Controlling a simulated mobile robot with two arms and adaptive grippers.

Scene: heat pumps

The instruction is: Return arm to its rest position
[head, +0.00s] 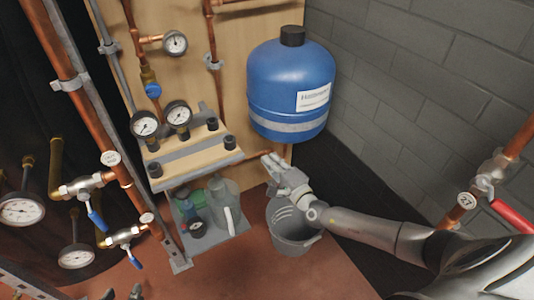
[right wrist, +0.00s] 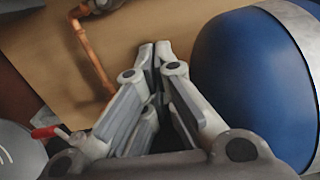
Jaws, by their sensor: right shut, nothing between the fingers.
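My right gripper (head: 270,162) is in the middle of the head view, its arm coming in from the lower right. It is shut and empty. Its tips are just below the blue tank (head: 290,75), in front of the wooden panel. In the right wrist view the fingertips (right wrist: 154,48) meet, with nothing between them. The blue tank (right wrist: 232,70) is close by on the right there, and a copper pipe (right wrist: 93,55) is on the left. Small dark shapes at the bottom edge of the head view may be my left gripper; I cannot tell its state.
A grey bucket (head: 290,235) stands on the floor beneath my right wrist. Left of it are a shelf (head: 232,228) with bottles and a manifold (head: 195,158) with gauges. A pipe with a red-handled valve (head: 510,215) stands at the right, near my arm. A grey block wall (head: 430,90) is behind.

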